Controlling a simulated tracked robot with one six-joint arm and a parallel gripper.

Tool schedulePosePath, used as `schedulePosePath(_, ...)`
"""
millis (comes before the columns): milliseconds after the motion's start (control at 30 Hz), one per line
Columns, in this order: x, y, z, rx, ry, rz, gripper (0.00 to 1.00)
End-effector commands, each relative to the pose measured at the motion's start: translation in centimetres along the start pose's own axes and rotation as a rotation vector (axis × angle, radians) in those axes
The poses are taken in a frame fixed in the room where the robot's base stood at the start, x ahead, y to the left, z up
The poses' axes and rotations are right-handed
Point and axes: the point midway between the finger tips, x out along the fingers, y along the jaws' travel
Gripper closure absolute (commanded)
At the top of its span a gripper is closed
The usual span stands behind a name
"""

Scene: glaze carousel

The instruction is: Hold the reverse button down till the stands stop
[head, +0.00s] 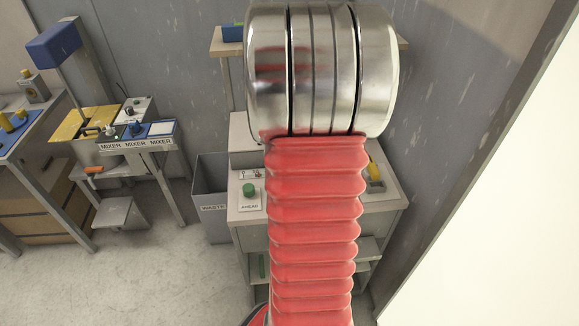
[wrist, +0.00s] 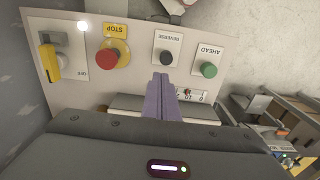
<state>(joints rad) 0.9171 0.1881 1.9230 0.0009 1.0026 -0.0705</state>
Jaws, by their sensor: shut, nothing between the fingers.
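The black reverse button (wrist: 166,57) sits on a white plate labelled REVERSE in the wrist view, on a pale control panel (wrist: 135,30). My gripper (wrist: 160,80) shows there as two purple fingers shut together and empty. Their tips appear just below the reverse button in the picture; I cannot tell whether they touch it. In the head view my red arm sleeve and metal joint cover the middle of the panel, hiding the reverse button and my gripper. The stands are not recognisable in either view.
Near the reverse button are the red stop button (wrist: 113,58), the green ahead button (wrist: 208,69) and a yellow switch handle (wrist: 50,62). A grey waste bin (head: 211,185) stands left of the panel's bench. Mixer tables stand farther left.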

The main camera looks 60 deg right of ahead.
Motion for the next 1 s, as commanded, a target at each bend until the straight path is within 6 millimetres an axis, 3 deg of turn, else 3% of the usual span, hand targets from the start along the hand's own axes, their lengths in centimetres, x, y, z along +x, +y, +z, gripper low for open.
schedulePosePath(100, -1.7, -0.1, -0.1, -0.001, 0.003, 0.0, 1.0)
schedulePosePath(267, -2.7, -0.1, -0.1, -0.002, 0.001, 0.0, 1.0)
schedulePosePath(1000, -2.6, -0.2, -0.2, 0.005, 0.009, 0.001, 1.0)
